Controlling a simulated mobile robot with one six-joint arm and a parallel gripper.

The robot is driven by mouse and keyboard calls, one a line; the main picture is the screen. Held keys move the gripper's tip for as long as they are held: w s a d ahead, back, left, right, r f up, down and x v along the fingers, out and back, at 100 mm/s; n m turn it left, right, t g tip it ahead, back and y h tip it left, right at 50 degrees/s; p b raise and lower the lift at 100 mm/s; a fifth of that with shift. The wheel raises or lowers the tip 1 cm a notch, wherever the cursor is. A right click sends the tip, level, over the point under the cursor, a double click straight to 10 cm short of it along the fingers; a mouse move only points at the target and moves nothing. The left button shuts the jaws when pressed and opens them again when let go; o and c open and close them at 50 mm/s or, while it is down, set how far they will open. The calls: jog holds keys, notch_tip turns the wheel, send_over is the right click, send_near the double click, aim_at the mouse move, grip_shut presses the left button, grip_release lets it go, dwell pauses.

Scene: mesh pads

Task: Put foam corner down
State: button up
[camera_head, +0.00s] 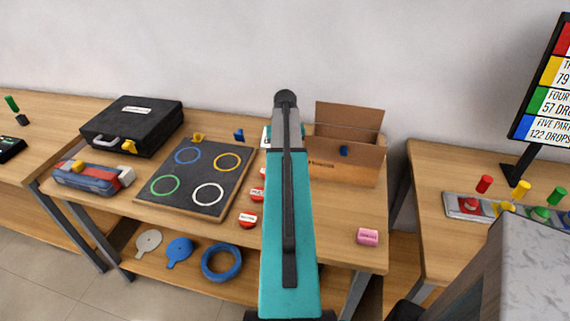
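I cannot tell for sure which thing is the foam corner. Small blue pieces show at the board's back edge (239,135) and against the front of the open cardboard box (323,172); the one at the box (343,151) may be on it or in front of it. Small yellow pieces lie behind the board (197,137) and by the black case (129,147). A dark board (178,197) with blue, yellow, green and white rings lies on the table. My teal arm reaches up the middle of the view, and my gripper is hidden behind it.
Red-and-white round items (248,220) lie beside my arm, partly hidden. A pink block (368,237) sits at the table's front right. A blue-red tool case (92,178) is at left. The lower shelf holds a blue ring (221,263). Bare tabletop lies before the box.

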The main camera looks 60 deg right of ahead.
jog(key=c, duration=0.9)
jog(key=shift+r+b, duration=0.7)
jog(key=shift+r, duration=1)
jog(key=a+b, duration=0.1)
jog(key=a, duration=0.4)
jog(key=a+r+b, duration=0.1)
jog(key=a, duration=0.4)
jog(key=a+b, duration=0.1)
jog(key=a, duration=0.4)
jog(key=shift+r, duration=0.2)
jog(key=shift+a+r, duration=0.1)
jog(key=shift+a, duration=0.4)
